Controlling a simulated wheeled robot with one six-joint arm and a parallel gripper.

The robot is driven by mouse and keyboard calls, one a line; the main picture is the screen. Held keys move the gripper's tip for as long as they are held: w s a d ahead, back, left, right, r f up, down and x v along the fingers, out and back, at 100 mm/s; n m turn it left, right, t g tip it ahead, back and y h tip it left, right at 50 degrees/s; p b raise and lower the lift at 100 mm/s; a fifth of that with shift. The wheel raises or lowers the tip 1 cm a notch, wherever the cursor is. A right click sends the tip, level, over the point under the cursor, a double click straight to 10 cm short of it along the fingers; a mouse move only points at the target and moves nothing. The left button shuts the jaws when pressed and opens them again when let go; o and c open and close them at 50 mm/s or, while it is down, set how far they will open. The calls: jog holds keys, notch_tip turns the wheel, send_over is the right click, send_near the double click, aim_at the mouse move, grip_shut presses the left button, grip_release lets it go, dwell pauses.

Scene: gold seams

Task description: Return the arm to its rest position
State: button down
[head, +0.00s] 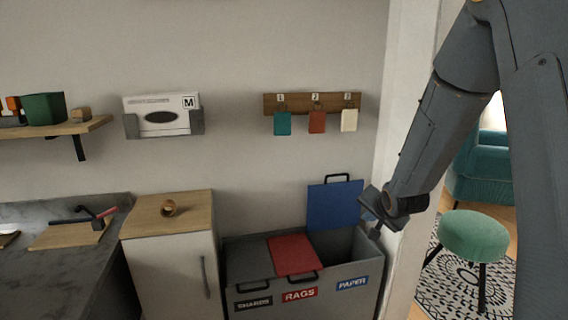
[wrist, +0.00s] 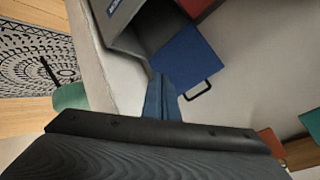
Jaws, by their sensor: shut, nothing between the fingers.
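My arm comes down from the upper right in the head view. My gripper (head: 374,230) is at its lower end, in front of the open paper compartment's right side. In the wrist view my gripper (wrist: 161,82) shows as narrow fingers close together, with nothing between them. The bin (head: 310,299) stands against the wall below it. Its blue lid (head: 333,206) is raised, and the lid also shows behind the fingertips in the wrist view (wrist: 190,58). I cannot tell whether the gripper touches the bin.
The red lid (head: 292,255) is down. A cabinet (head: 172,262) with a tape roll (head: 169,208) stands left of the bin. Coloured tags hang from a wooden rack (head: 312,97) above. A green stool (head: 473,236) stands beyond the wall edge at right.

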jog(key=s+a+n+g, duration=0.2)
jog(key=s+n+g, duration=0.1)
jog(key=s, duration=0.8)
jog(key=s+a+n+g+p, duration=0.1)
jog(key=s+a+n+g, duration=0.1)
jog(key=s, duration=0.9)
jog(key=s+a+n+g, duration=0.2)
jog(key=s+n+g, duration=0.1)
jog(key=s, duration=0.9)
jog(key=shift+a+n+g, duration=0.25)
jog(key=shift+n+g, duration=0.05)
jog(key=shift+g, duration=0.6)
